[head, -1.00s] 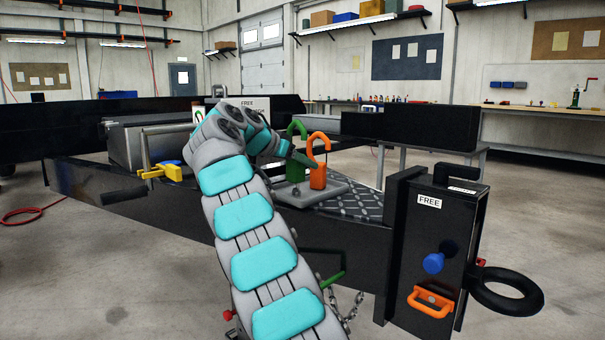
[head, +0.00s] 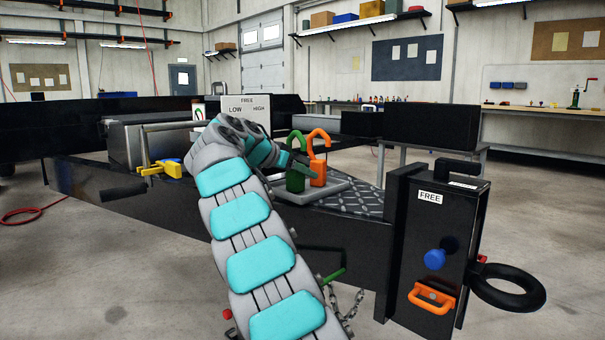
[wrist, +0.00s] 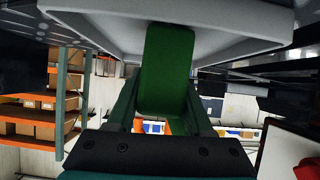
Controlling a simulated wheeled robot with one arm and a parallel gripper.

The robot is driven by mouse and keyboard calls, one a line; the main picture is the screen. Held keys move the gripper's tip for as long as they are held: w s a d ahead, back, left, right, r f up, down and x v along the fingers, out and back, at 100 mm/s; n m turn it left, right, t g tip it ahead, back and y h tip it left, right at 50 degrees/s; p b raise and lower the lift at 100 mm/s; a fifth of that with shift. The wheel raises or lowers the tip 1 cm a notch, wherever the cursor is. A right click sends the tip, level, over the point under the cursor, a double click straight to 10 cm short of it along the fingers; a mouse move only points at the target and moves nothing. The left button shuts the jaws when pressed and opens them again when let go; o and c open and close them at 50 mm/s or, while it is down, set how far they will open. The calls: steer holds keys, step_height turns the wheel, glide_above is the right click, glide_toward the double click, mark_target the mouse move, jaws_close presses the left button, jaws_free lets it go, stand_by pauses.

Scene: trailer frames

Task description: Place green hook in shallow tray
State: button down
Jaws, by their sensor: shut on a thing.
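The green hook (head: 295,179) stands upright at the shallow grey tray (head: 337,191) on the trailer frame. Its curved top rises just left of the orange hook (head: 318,173), which also stands upright. My gripper (head: 300,161) reaches in from the left and is shut on the green hook. In the wrist view the green block (wrist: 166,70) of the hook sits between my fingers, with its end against or close to the pale tray (wrist: 225,42). I cannot tell whether it rests on the tray. My arm hides part of the tray's left side.
A black box labelled FREE (head: 437,245) with a blue knob and orange handle stands at the front right. A yellow clamp (head: 162,169) sits on the left of the trailer. A LOW/HIGH sign (head: 246,106) stands behind my wrist. Patterned plate (head: 350,204) lies bare right of the tray.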

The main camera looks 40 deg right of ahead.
steer(key=shift+f, duration=0.2)
steer(key=shift+c, duration=1.4)
jaws_free()
steer(key=shift+r, duration=0.1)
steer(key=shift+r, duration=0.15)
steer(key=p+v, duration=0.1)
steer(key=v, duration=1.1)
steer(key=shift+s, duration=0.1)
